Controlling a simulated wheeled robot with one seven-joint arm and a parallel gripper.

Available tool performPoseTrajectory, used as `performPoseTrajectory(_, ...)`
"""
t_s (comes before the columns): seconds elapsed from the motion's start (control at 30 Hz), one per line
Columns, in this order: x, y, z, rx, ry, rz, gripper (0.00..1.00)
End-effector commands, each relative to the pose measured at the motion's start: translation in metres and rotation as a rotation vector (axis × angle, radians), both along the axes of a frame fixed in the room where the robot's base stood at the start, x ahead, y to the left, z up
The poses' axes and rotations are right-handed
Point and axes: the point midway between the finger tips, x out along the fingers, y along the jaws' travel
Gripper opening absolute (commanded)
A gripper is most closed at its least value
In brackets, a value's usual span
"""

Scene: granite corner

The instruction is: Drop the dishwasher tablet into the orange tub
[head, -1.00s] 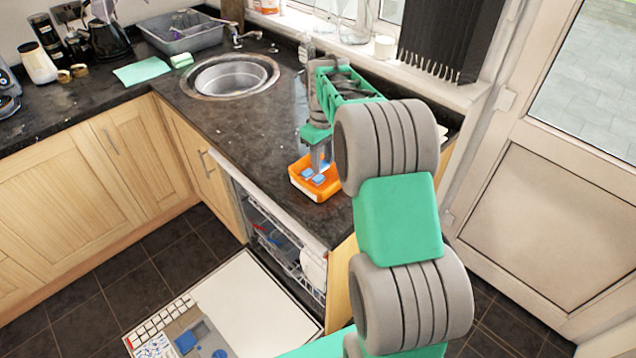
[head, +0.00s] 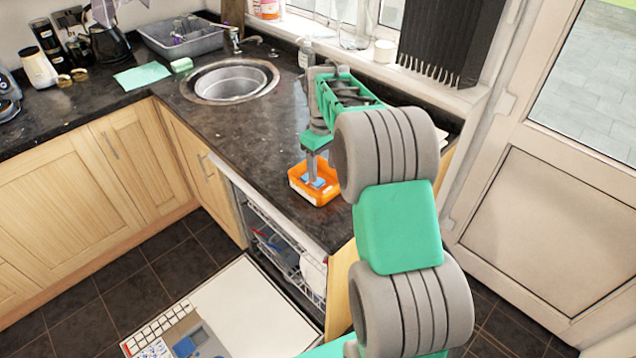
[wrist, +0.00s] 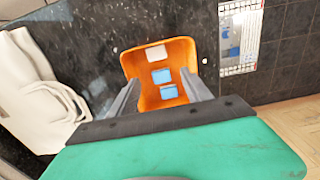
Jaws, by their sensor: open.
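The orange tub (head: 309,196) sits on the dark counter near its front edge, and it also shows in the wrist view (wrist: 145,62). A blue tablet (wrist: 168,93) lies inside it, towards my gripper. Another blue piece (wrist: 161,76) lies just beyond, and a white patch (wrist: 156,52) shows near the far wall. I cannot tell which blue piece is the dishwasher tablet. My gripper (wrist: 161,85) is open and points down over the tub. Its two fingers stand apart with nothing held between them. In the head view blue shows inside the tub below the fingers.
The open dishwasher (head: 285,245) is below the counter edge. The sink (head: 230,80) and a grey dish rack (head: 180,38) are farther back. A white object (wrist: 38,95) and a pale flat item with blue markings (wrist: 240,38) flank the tub in the wrist view. Counter between tub and sink is clear.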

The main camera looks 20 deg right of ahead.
Motion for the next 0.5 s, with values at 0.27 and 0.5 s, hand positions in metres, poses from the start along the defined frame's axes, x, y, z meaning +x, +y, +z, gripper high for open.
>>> performPoseTrajectory(0.27,0.001,0.0,0.052,-0.001,-0.006,0.0,0.57)
performPoseTrajectory(0.5,0.0,0.0,0.074,-0.001,-0.001,0.0,0.57)
